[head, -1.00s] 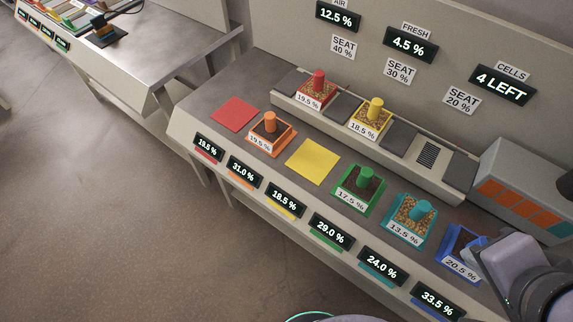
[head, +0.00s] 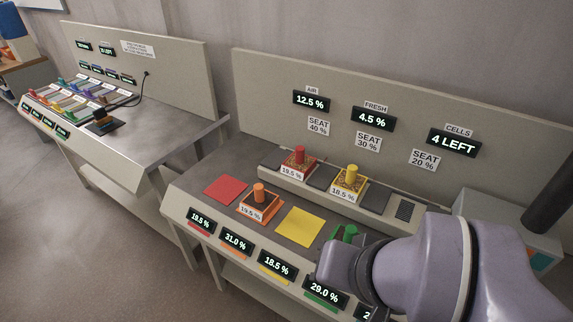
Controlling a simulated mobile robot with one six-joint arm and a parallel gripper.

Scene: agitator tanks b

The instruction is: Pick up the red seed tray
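The red seed tray (head: 298,166) is a small square tray with a red upright knob and a 19.5 % label. In the head view it sits on the raised ledge at the back of the bench, left of the yellow seed tray (head: 348,182). My arm fills the lower right of the view, well to the right of the red tray and apart from it. The gripper's fingertips cannot be made out.
The orange tray (head: 259,202) stands in front of the red one, between a bare red mat (head: 226,189) and a bare yellow mat (head: 299,227). Another bench (head: 150,140) stands at left.

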